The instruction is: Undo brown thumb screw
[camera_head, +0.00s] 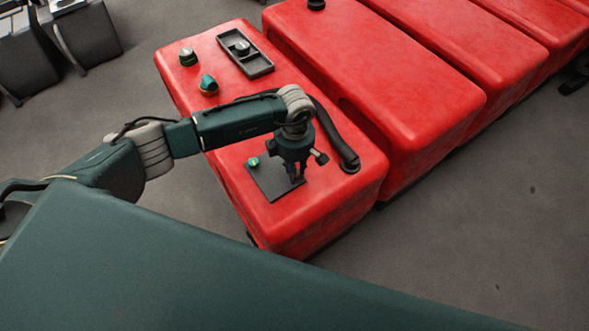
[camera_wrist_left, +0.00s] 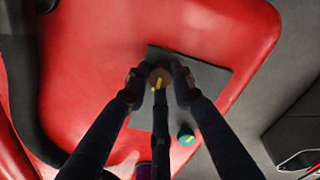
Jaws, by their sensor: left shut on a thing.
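The brown thumb screw (camera_wrist_left: 159,74) shows in the left wrist view, with a yellow mark on it. It sits at a dark flat plate (camera_wrist_left: 212,76) on a red tank. The plate also shows in the head view (camera_head: 268,188). My left gripper (camera_wrist_left: 160,80) points down at the plate, its fingers shut on the brown thumb screw from both sides. In the head view my left gripper (camera_head: 295,177) hides the screw. A small teal knob with a yellow mark (camera_wrist_left: 186,134) is on the same plate, apart from the fingers. My right gripper is not in view.
The red tank (camera_head: 225,180) also carries a black hose (camera_head: 333,133), a green-and-black knob (camera_head: 208,84), a dark knob (camera_head: 188,57) and a black recessed tray (camera_head: 261,68). More red tanks (camera_head: 390,85) stand behind at the right. The grey floor is clear at lower right.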

